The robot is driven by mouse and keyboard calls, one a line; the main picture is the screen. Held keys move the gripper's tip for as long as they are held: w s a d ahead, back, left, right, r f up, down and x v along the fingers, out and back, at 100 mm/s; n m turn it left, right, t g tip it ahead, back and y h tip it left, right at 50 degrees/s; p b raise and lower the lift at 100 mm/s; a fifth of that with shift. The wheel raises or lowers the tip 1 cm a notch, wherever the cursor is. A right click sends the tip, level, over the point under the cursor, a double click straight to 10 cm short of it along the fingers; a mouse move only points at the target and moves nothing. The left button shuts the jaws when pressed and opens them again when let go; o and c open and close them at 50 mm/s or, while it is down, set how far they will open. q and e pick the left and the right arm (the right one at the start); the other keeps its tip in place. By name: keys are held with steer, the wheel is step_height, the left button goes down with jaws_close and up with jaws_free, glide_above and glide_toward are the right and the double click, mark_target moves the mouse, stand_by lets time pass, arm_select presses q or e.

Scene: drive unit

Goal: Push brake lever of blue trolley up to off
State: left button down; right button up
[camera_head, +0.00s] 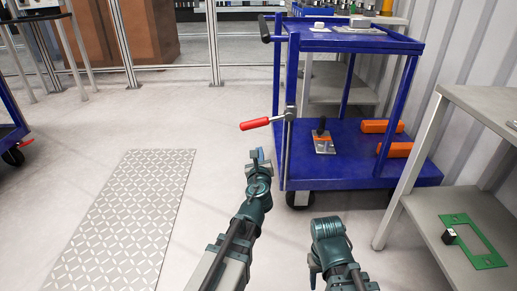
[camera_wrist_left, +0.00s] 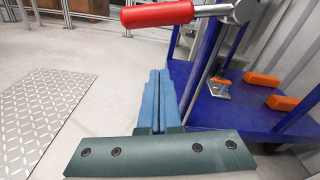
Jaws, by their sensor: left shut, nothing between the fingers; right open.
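The blue trolley (camera_head: 335,182) stands right of centre in the head view. Its red brake lever (camera_head: 255,124) sticks out to the left from a grey pivot (camera_head: 290,113) on the trolley's left side, its red end slightly lower than the pivot. In the left wrist view the red lever handle (camera_wrist_left: 157,14) crosses the top, beyond the fingertips. My left gripper (camera_head: 257,155) is shut and empty, just below the lever and apart from it; its blue fingers (camera_wrist_left: 158,100) lie together in the wrist view. My right gripper (camera_head: 314,272) is low in the head view, its fingers barely visible.
The trolley's lower deck carries a clamp on a plate (camera_head: 324,140) and two orange blocks (camera_head: 382,126). A grey bench (camera_head: 484,100) with a green frame (camera_head: 474,240) on its lower shelf stands at the right. A tread plate (camera_head: 125,220) lies on open floor at the left.

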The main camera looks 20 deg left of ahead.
mark_target(264, 122)
arm_select(q)
steer(key=r+x, duration=0.1)
steer(key=x, duration=0.9)
steer(key=s+r+p, duration=0.2)
steer(key=p, duration=0.1)
steer(key=shift+s+a+r, duration=0.15)
steer(key=shift+a+r, duration=0.05)
steer(key=shift+r, duration=0.2)
steer(key=shift+r, duration=0.1)
